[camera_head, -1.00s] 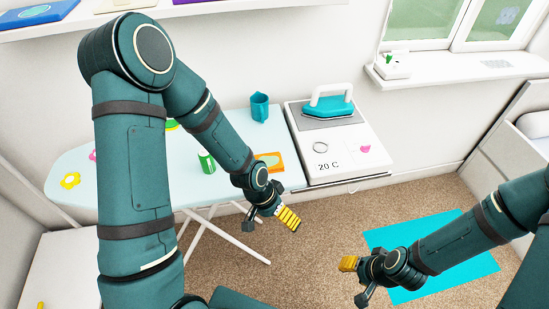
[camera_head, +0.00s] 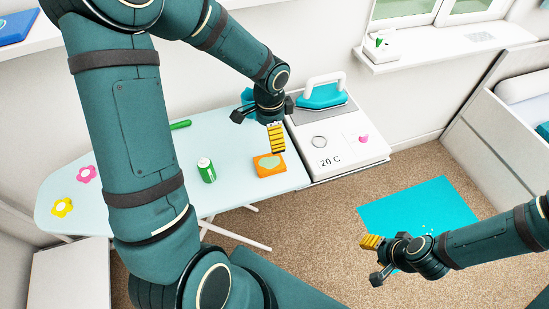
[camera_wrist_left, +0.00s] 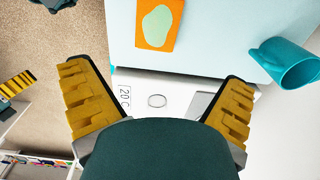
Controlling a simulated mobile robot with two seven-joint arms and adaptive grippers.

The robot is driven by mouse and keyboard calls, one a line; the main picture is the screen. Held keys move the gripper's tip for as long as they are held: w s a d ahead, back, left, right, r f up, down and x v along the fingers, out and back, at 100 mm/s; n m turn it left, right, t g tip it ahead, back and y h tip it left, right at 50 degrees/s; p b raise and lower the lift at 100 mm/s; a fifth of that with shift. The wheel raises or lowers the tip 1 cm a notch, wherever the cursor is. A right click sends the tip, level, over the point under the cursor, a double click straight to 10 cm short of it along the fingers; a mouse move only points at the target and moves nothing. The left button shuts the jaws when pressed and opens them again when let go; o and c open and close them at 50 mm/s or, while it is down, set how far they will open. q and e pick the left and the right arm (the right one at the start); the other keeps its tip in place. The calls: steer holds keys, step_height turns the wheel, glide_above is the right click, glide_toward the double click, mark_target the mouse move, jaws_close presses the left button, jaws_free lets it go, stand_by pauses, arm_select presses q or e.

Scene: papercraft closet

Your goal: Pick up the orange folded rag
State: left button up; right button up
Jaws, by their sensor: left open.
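The orange folded rag (camera_head: 270,165) has a pale green patch on top and lies flat on the ironing board near its right end. It also shows in the left wrist view (camera_wrist_left: 172,28), beyond the fingertips at the top. My left gripper (camera_head: 276,138) is above the board just behind the rag, apart from it. In the left wrist view its yellow fingers (camera_wrist_left: 158,95) are spread wide with nothing between them. My right gripper (camera_head: 372,258) is low at the right, over the carpet, away from the rag; its opening is unclear.
The light blue ironing board (camera_head: 235,195) also holds a green can (camera_head: 206,170) and flower shapes (camera_head: 86,174). A white stand (camera_head: 345,150) with a teal iron (camera_head: 322,97) adjoins the board's right end. A cyan mat (camera_head: 420,205) lies on the carpet.

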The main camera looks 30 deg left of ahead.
arm_select(q)
steer(key=b, duration=0.1)
glide_above(270, 162)
steer(key=f, duration=0.7)
steer(key=shift+w+f, duration=0.2)
steer(key=shift+s+f+b, duration=0.2)
steer(key=shift+f+b, duration=0.45)
steer(key=shift+f, duration=2.4)
steer(key=c, duration=0.8)
